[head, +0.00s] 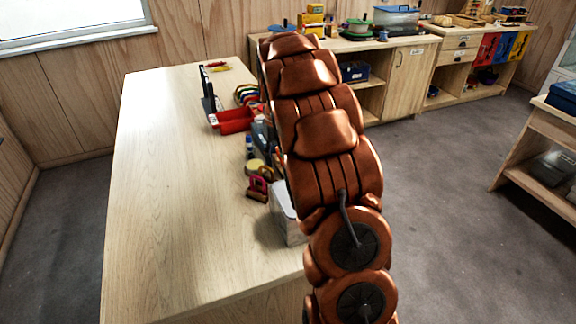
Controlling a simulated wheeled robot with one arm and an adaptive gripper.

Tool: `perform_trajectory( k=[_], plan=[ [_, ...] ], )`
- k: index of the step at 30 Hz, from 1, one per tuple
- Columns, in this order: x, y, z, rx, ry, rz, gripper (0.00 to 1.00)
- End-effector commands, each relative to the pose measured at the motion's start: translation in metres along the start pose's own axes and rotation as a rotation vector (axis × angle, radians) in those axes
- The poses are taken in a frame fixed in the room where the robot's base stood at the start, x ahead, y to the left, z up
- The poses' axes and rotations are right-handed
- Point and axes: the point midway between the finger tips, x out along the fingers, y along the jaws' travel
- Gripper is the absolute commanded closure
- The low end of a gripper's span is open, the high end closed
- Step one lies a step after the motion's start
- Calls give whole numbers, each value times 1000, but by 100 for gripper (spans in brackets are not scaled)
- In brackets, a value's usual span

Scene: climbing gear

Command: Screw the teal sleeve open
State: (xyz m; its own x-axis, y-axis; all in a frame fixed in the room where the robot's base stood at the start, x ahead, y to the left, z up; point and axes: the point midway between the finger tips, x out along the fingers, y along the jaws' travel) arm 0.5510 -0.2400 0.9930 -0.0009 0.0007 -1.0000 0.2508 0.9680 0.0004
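I cannot make out a teal sleeve in the head view. Several small items of gear are on the pale wooden table (165,170), some of them partly hidden behind my copper-coloured arm. Among them are a dark red item (257,188), a yellow piece (255,165) and small blue items, too small to identify. My arm runs up the middle of the picture along the table's right side. My gripper does not show.
A red bin (235,120), a dark upright stand (207,97) and coloured loops (246,93) stand towards the table's far end. A pale grey container (287,220) is at its right edge, partly behind my arm. The table's left half is clear. Cabinets (405,78) line the back wall.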

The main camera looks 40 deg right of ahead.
Motion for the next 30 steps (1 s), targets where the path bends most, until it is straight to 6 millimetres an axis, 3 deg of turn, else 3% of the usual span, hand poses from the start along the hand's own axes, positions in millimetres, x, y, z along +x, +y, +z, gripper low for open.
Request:
perform_trajectory(
  k=[30],
  plan=[
    [-24, 0, 1, 0, -3, 0, 54]
  ],
)
